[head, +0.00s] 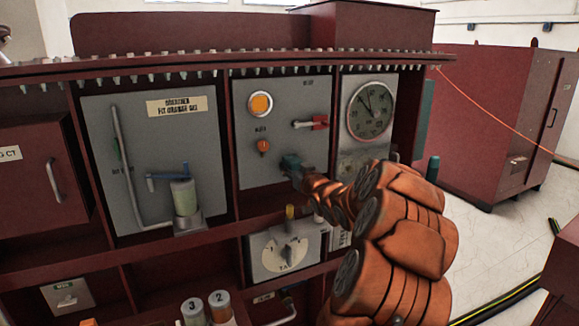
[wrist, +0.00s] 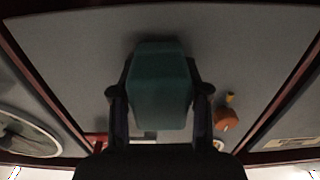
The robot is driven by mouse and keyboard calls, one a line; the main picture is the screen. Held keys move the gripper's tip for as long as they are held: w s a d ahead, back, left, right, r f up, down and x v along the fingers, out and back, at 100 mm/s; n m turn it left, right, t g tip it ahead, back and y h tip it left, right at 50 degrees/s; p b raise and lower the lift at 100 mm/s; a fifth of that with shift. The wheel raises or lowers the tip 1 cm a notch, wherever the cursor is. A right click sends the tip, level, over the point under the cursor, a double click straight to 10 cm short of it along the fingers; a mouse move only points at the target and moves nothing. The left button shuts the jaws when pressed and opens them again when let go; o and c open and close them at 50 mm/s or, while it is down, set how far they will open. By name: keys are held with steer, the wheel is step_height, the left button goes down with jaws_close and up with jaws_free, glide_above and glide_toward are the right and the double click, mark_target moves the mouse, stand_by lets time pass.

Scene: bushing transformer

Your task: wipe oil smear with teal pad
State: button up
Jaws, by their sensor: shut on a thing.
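The teal pad (head: 291,161) is at the lower right of the grey middle panel (head: 262,108) in the head view. In the wrist view the pad (wrist: 160,86) sits between the two fingers of my gripper (wrist: 160,100), which is shut on it. The pad's face is toward the grey panel; I cannot tell whether it touches. In the head view my gripper (head: 298,174) is partly hidden behind my orange-sleeved arm. I cannot make out an oil smear; the pad and my arm cover part of the panel.
Near the pad are an orange knob (head: 263,146), a red-handled lever (head: 313,123) and an orange lamp (head: 260,104). A round gauge (head: 370,112) is to the right. A dial box (head: 285,252) is below. A pale jar (head: 184,197) stands to the left.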

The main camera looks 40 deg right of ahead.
steer(key=d+p, duration=0.1)
steer(key=s+d+p, duration=0.1)
steer(key=shift+d, duration=0.4)
